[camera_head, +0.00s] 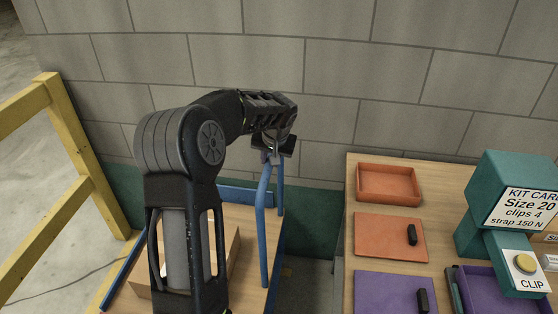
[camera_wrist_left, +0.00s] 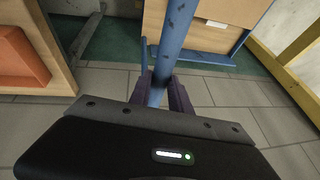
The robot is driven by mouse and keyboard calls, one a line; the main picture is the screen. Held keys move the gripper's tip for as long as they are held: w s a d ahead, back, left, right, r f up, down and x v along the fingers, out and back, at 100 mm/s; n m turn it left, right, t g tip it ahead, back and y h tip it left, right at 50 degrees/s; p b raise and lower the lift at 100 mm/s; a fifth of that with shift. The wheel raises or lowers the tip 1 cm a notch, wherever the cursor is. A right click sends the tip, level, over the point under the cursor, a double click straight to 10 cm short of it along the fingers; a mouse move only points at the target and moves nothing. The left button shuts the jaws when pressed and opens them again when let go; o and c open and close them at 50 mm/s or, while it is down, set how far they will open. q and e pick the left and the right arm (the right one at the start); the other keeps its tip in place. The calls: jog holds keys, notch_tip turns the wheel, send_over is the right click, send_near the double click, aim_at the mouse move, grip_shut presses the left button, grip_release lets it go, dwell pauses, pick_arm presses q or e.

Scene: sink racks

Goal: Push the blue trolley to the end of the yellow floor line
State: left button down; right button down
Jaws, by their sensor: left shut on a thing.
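The blue trolley (camera_head: 264,225) stands by the wall, left of the wooden table, in the head view. It has a blue tubular handle and a wooden deck with blue edges. My left gripper (camera_head: 274,155) is shut on the top of the handle. In the left wrist view the fingers (camera_wrist_left: 161,96) close around the blue handle bar (camera_wrist_left: 176,38). My left arm hides part of the trolley. The yellow floor line is not visible in either view. My right gripper is not in view.
A box (camera_wrist_left: 200,30) rides on the trolley deck. A yellow railing (camera_head: 78,150) stands to the left. The wooden table (camera_head: 350,240) on the right bears an orange tray (camera_head: 388,168), coloured mats and a teal device (camera_head: 510,185). A block wall (camera_head: 330,60) closes the back.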

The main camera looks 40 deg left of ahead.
pick_arm(q)
jog(key=s+a, duration=0.5)
jog(key=a, duration=0.3)
jog(key=s+a, duration=0.4)
jog(key=a, duration=0.5)
jog(key=shift+s+a, duration=0.15)
jog(key=shift+s, duration=0.2)
jog(key=shift+r, duration=0.1)
jog(key=c, duration=1.2)
grip_release()
jog(key=shift+a, duration=0.1)
jog(key=v, duration=0.7)
jog(key=shift+d+r+b, duration=0.25)
jog(key=shift+r+b, duration=0.05)
jog(key=shift+b, duration=0.1)
